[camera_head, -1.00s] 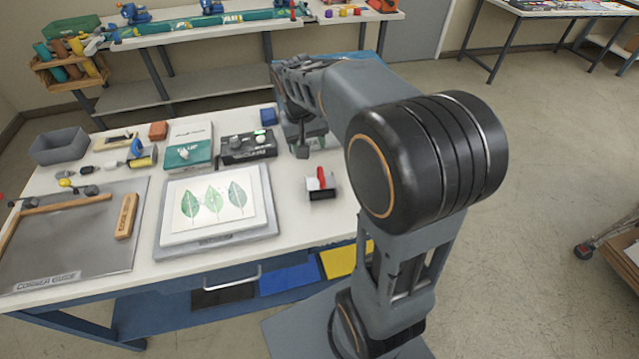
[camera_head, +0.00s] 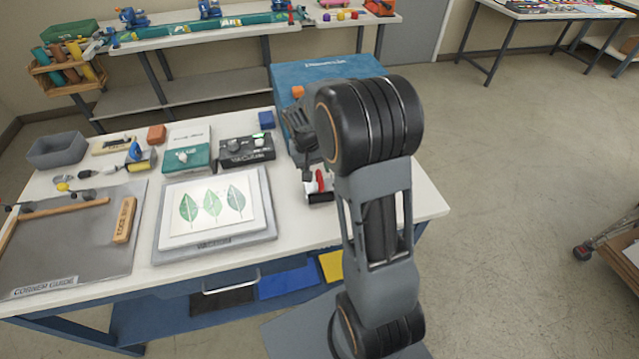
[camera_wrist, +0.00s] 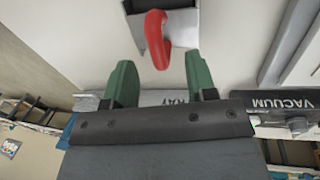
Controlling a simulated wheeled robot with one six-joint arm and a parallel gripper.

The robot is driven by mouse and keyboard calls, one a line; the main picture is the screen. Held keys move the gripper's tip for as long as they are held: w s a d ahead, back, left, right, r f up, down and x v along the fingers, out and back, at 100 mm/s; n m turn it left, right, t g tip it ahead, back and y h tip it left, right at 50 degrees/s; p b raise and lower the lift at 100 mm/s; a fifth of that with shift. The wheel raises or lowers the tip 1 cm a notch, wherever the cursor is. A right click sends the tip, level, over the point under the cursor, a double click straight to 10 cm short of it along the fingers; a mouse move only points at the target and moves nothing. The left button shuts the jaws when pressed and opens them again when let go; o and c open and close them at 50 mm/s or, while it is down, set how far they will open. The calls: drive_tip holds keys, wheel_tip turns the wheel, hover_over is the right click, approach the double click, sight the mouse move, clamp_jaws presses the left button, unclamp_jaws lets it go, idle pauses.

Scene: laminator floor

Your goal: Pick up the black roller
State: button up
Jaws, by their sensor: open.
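The black roller (camera_head: 320,197) lies on the right part of the white-topped table, its red handle pointing away from the front edge. My arm partly covers it in the head view. In the wrist view its red handle (camera_wrist: 157,38) and pale metal frame show at the top, cut by the picture edge. My gripper (camera_wrist: 158,63) has two green fingers, open and apart, with the handle's end between or just beyond their tips. I cannot tell the height gap.
A leaf print on a grey board (camera_head: 268,230) lies left of the roller. A black vacuum unit (camera_head: 246,150) and a small blue block (camera_head: 266,119) are behind. A large blue box (camera_head: 290,85) stands close behind my arm. The table's right corner (camera_head: 430,205) is bare.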

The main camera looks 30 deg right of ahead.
sight(318, 176)
drive_tip(key=shift+s+d+f+p, duration=0.1)
drive_tip(key=shift+d+f+p, duration=0.2)
drive_tip(key=shift+f, duration=0.85)
drive_tip(key=shift+s+d+f+p, duration=0.15)
drive_tip(key=shift+d+f, duration=0.1)
drive_tip(key=shift+f, duration=0.9)
drive_tip(key=shift+w, duration=0.1)
clamp_jaws()
